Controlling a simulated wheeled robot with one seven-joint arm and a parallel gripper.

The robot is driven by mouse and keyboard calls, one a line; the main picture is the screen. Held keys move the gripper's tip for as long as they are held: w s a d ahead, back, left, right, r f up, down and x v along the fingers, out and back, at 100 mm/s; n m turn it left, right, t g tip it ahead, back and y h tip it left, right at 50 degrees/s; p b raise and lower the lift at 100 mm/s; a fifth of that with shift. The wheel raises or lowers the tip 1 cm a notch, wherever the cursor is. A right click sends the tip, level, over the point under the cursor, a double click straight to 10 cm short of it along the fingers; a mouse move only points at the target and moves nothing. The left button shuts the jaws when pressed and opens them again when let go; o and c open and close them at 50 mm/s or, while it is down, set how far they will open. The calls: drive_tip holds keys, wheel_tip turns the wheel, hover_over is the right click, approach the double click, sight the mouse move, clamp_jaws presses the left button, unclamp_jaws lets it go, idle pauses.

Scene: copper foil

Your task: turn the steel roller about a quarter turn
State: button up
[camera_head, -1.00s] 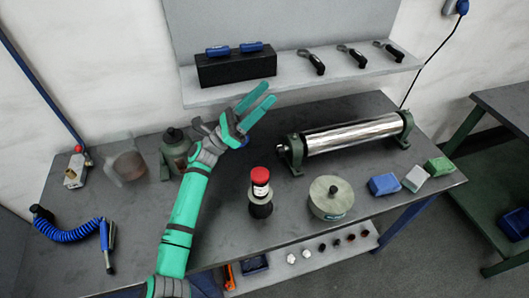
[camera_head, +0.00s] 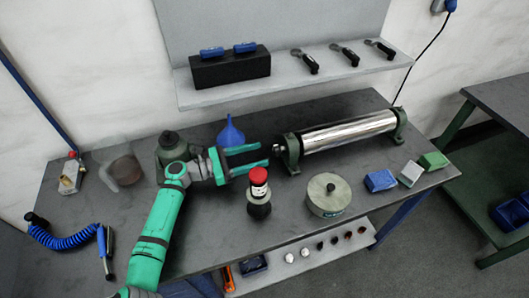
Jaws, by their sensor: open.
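The steel roller (camera_head: 348,132) is a shiny cylinder lying across two green end stands at the back right of the grey workbench. Its left stand (camera_head: 290,150) has a small dark shaft end (camera_head: 278,148) sticking out to the left. My gripper (camera_head: 268,156) is open, with its two teal fingers pointing right toward that shaft end. Its fingertips are close to the shaft end; I cannot tell whether they touch or surround it. Nothing shows between the fingers.
A red-capped bottle (camera_head: 259,192) stands just below my fingers, and a round tin (camera_head: 328,194) is right of it. A blue funnel (camera_head: 231,131) is behind my gripper. Blue, grey and green blocks (camera_head: 381,181) lie at the right. A shelf (camera_head: 290,80) overhangs the back.

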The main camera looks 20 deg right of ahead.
sight(273, 151)
drive_tip(key=shift+d, duration=2.1)
drive_tip(key=shift+c, duration=0.2)
drive_tip(key=c, duration=1)
